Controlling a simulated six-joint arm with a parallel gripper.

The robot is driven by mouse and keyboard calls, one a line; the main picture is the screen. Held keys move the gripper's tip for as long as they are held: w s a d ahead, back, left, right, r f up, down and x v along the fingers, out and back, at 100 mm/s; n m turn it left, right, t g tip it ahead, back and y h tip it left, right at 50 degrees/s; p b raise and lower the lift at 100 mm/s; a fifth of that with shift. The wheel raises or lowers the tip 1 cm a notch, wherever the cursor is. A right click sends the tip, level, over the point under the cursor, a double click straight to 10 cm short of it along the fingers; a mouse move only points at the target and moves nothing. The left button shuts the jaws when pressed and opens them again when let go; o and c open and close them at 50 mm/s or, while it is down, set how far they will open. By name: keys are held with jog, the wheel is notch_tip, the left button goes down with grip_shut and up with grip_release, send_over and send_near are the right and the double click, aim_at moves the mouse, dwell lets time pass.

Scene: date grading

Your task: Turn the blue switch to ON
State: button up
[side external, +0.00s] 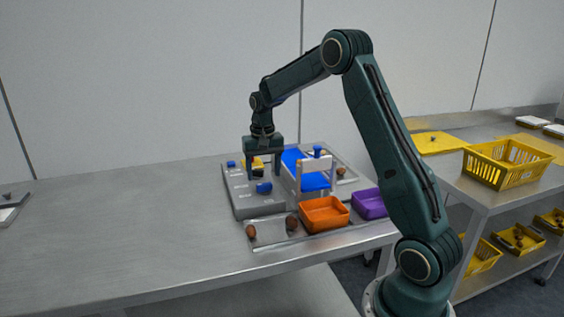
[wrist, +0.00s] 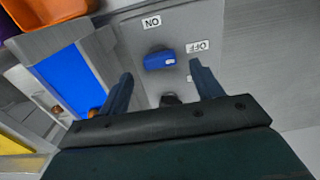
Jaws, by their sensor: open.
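The blue switch (side external: 264,188) is a block-shaped knob on the grey panel (side external: 240,205). In the wrist view the blue switch (wrist: 158,62) lies nearly level, with a white mark at its right end, on the side of the OFF label (wrist: 198,46). The ON label (wrist: 152,22) is above the knob. My gripper (side external: 264,173) is open and empty, pointing down over the panel, behind and above the switch in the side view. In the wrist view its fingers stand apart, below and to either side of the switch, and do not appear to touch it.
A dark knob (wrist: 170,98) shows between my fingers. A blue conveyor-like strip (wrist: 62,82) runs left of the panel. An orange bin (side external: 324,214) and a purple bin (side external: 370,204) stand at the right.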

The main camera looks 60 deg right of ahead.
aim_at(264, 184)
jog(key=shift+f, duration=1.8)
jog(key=c, duration=1)
